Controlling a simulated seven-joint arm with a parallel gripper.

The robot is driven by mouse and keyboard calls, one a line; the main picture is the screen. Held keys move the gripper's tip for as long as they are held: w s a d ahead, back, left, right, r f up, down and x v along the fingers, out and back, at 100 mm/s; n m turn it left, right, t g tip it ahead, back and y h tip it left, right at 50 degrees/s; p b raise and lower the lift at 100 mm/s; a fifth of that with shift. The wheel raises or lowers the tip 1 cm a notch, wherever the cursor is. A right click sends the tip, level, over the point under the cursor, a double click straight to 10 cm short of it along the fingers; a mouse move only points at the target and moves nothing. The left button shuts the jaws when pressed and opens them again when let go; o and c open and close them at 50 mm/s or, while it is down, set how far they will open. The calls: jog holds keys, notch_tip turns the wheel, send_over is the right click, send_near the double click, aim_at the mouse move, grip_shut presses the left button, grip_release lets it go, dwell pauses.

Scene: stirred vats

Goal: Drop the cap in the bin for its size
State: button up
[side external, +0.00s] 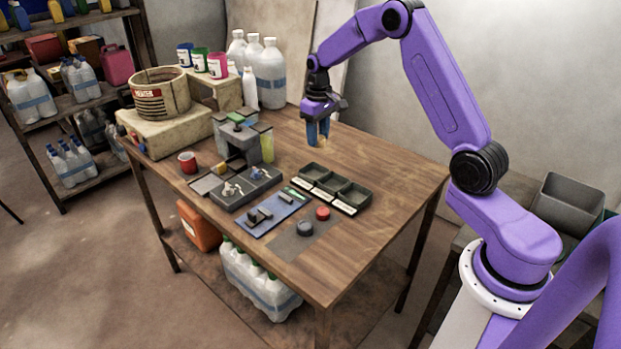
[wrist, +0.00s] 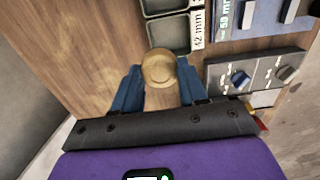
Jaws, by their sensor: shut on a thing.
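My gripper (side external: 317,132) is above the far part of the wooden table. Its blue fingers are shut on a round tan cap, seen from above in the wrist view (wrist: 160,66). The dark three-compartment bin tray (side external: 351,207) lies on the table, nearer the front than my gripper in the side view. White labels are on the tray's front edge. In the wrist view the end bin (wrist: 168,33) is just beyond the cap, and the label (wrist: 197,29) beside it appears to read 42 mm. The other labels are too small to read or out of view.
A blue gauge plate (side external: 262,222) with a small display, perhaps reading 59 mm in the wrist view (wrist: 222,15), lies beside the tray. A grey panel (side external: 290,247) holds a red and a dark button. A grey machine (side external: 234,142) and white bottles (side external: 270,75) stand behind. The right tabletop is clear.

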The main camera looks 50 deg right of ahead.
jog(key=shift+f, duration=1.55)
jog(key=o, duration=1.2)
notch_tip(320, 180, up, 18)
jog(key=shift+f, duration=0.25)
jog(key=shift+a, duration=0.1)
